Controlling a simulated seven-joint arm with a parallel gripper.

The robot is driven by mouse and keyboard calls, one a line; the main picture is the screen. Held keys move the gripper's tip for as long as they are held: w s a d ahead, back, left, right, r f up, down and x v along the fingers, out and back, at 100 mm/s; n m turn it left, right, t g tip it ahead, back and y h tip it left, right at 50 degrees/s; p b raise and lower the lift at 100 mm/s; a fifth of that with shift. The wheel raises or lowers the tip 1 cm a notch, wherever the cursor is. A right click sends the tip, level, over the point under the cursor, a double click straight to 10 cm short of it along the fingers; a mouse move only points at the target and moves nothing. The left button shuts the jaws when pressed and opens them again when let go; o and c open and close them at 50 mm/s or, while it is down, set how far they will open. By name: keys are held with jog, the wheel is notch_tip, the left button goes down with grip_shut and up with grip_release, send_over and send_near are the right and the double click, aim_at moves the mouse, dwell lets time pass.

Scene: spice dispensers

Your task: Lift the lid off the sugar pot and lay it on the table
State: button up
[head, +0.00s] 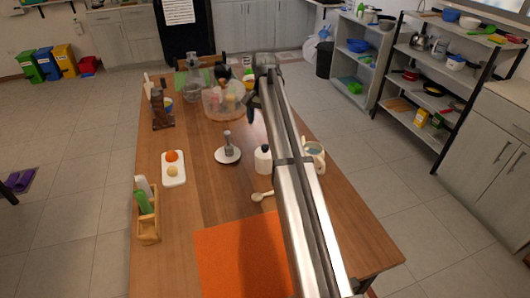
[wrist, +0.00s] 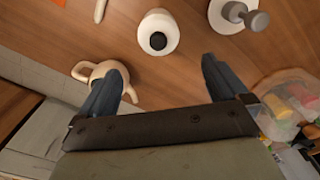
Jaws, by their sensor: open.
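A cream, handled pot (head: 313,158), which looks most like the sugar pot, stands near the table's right edge, partly behind my arm. In the wrist view the pot (wrist: 104,70) is partly covered by the left finger, and I cannot tell whether its lid is on. My gripper (wrist: 160,68) is open and empty, apart from the pot. A white container with a dark top (head: 263,160) stands left of the pot; it also shows in the wrist view (wrist: 157,32). My gripper shows only partly in the head view.
A white disc with a grey upright knob (head: 228,152) stands on the wooden table (head: 205,215). A spoon (head: 262,195), an orange mat (head: 245,255), a white tray (head: 173,175) and a wooden caddy (head: 148,225) lie nearby. A clear bowl (head: 222,104) stands farther back.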

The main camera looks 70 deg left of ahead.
aim_at(265, 146)
notch_tip(265, 146, down, 12)
jog(key=shift+w+d, duration=0.1)
dwell(0.5)
jog(key=c, duration=0.9)
